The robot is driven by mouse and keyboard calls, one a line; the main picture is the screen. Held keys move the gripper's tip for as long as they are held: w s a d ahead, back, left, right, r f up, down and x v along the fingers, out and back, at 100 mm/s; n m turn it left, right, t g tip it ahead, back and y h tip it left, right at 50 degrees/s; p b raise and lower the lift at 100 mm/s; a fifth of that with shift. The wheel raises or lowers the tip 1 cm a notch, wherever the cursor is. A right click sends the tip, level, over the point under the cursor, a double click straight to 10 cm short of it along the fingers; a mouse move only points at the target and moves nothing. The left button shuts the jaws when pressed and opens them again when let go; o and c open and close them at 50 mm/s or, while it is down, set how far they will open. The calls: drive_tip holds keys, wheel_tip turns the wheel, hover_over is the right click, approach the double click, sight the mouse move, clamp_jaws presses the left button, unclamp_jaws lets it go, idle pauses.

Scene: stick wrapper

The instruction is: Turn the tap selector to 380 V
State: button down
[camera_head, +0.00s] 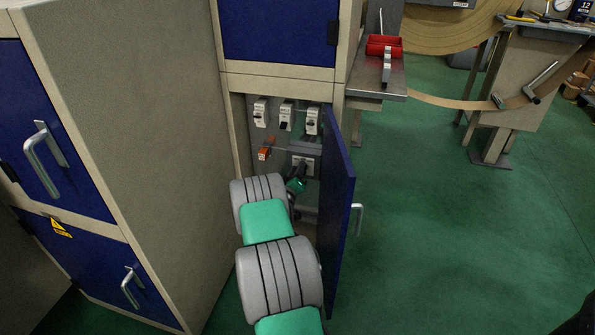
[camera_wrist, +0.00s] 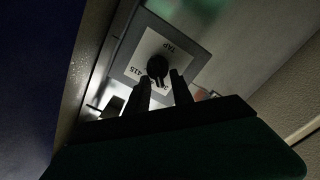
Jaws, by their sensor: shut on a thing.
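The tap selector is a small black knob (camera_wrist: 157,66) on a white label plate (camera_wrist: 148,48) in the wrist view. The plate reads "TAP", with "415" to the knob's left and a partly hidden "38…" below it. My gripper (camera_wrist: 160,79) has a dark finger on either side of the knob's lower part and is shut on it. The knob's exact pointing is too dark to read. In the head view the selector plate (camera_head: 303,163) is inside the open cabinet, and my gripper (camera_head: 298,178) reaches it, its fingertips partly hidden.
The open blue door (camera_head: 338,215) stands close to the right of my arm. Several white breakers (camera_head: 286,114) sit above the selector, and an orange-red part (camera_head: 263,154) is to its left. The cabinet's side wall (camera_head: 130,120) bounds the left.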

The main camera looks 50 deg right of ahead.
idle(0.3)
drive_tip(key=c, duration=1.1)
unclamp_jaws()
drive_tip(key=p+v, duration=0.1)
drive_tip(key=v, duration=0.6)
drive_tip(key=shift+s+a, duration=0.2)
drive_tip(key=shift+a, duration=0.2)
